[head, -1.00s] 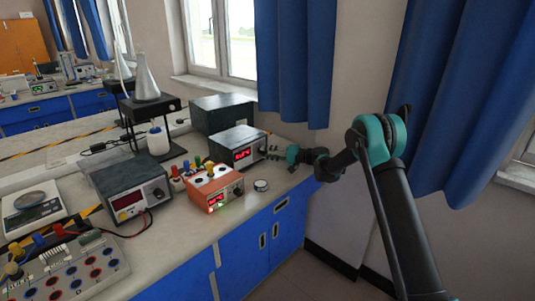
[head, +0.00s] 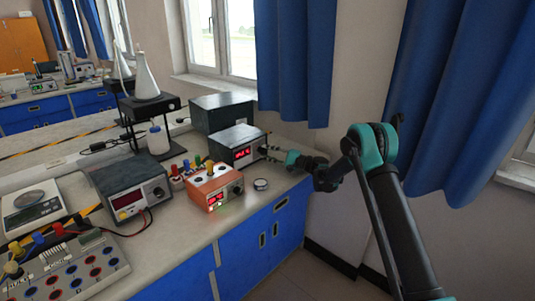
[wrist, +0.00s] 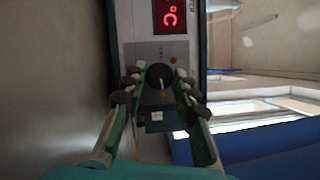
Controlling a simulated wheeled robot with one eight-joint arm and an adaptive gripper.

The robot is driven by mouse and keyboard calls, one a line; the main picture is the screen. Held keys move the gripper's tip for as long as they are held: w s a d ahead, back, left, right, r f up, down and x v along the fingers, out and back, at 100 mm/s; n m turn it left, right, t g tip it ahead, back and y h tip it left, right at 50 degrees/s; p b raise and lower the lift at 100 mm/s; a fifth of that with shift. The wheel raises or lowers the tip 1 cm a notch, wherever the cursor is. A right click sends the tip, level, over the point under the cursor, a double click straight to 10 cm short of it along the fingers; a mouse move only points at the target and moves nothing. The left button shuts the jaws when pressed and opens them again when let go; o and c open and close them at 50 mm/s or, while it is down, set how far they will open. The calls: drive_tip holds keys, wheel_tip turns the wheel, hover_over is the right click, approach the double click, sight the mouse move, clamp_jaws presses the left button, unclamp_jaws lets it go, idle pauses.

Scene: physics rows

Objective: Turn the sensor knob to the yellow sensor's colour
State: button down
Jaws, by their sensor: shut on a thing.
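A dark box (head: 240,157) with a lit red display (head: 243,153) stands on the bench in the head view. In the wrist view its display (wrist: 170,17) reads a °C sign, above a grey panel with a black round knob (wrist: 159,76) bearing a pale pointer line. My gripper (wrist: 158,78) is shut on the knob, one finger on each side. In the head view my gripper (head: 267,151) is at the box's front, where the knob is too small to make out. A yellow plug (head: 210,165) stands on an orange box; I cannot tell whether it is the yellow sensor.
The orange box (head: 222,190) stands just left of the dark box, with a small round dish (head: 261,184) in front. A meter box (head: 128,190), scales (head: 33,212) and a flask stand (head: 150,110) fill the bench further left. Blue curtains (head: 295,65) hang behind.

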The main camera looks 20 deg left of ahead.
drive_tip(key=c, duration=1.2)
unclamp_jaws()
drive_tip(key=d, duration=0.8)
drive_tip(key=d+f, duration=0.1)
drive_tip(key=d, duration=0.3)
drive_tip(key=shift+s+f, duration=0.1)
